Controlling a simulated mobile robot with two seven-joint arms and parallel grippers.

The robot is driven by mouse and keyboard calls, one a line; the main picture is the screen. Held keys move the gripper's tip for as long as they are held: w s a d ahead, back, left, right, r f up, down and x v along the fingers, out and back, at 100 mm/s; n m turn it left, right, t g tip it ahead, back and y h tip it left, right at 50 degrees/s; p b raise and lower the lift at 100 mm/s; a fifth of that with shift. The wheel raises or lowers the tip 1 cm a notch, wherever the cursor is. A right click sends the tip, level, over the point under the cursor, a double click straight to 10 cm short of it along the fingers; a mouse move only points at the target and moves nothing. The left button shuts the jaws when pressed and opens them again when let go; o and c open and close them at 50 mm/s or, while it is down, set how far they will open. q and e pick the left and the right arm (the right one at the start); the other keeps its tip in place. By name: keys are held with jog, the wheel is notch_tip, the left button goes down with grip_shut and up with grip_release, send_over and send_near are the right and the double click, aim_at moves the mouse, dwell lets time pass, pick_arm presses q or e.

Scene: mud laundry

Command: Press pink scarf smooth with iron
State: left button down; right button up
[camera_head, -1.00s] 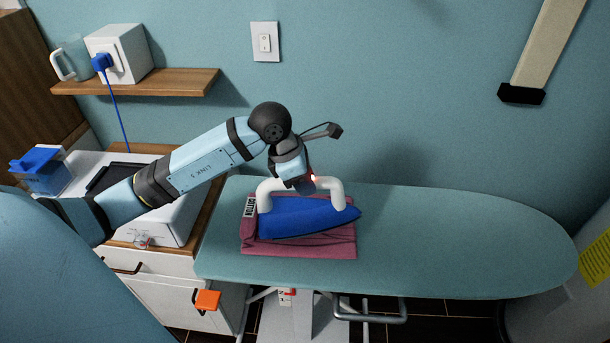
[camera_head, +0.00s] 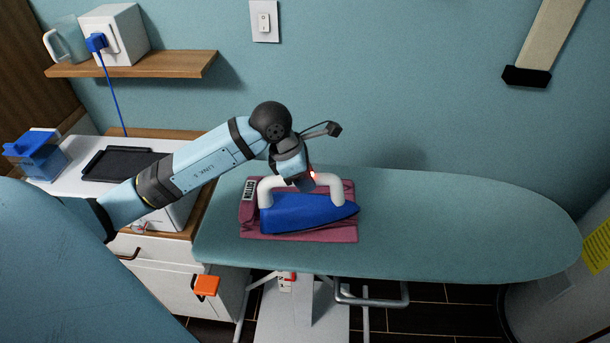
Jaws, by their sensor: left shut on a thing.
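A blue iron (camera_head: 305,215) with a white handle rests flat over the folded pink scarf (camera_head: 300,237), its tip pointing right. My right gripper is not in view.
The board's right side is clear. A white cabinet (camera_head: 165,275) with a wooden top stands left of the board, carrying a black tray (camera_head: 122,164) and a blue container (camera_head: 38,160).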

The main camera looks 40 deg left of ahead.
pick_arm(q)
jog(key=shift+f+b, duration=0.4)
jog(key=shift+b, duration=0.1)
dwell(0.8)
jog(key=shift+s+d+f, duration=0.15)
jog(key=shift+f, duration=0.1)
dwell(2.7)
jog(key=shift+r, duration=0.1)
jog(key=shift+r+p, duration=0.45)
jog(key=shift+r, duration=0.45)
jog(key=shift+w+r+p, duration=0.2)
jog(key=shift+r+p, duration=0.7)
jog(key=shift+r, duration=1.3)
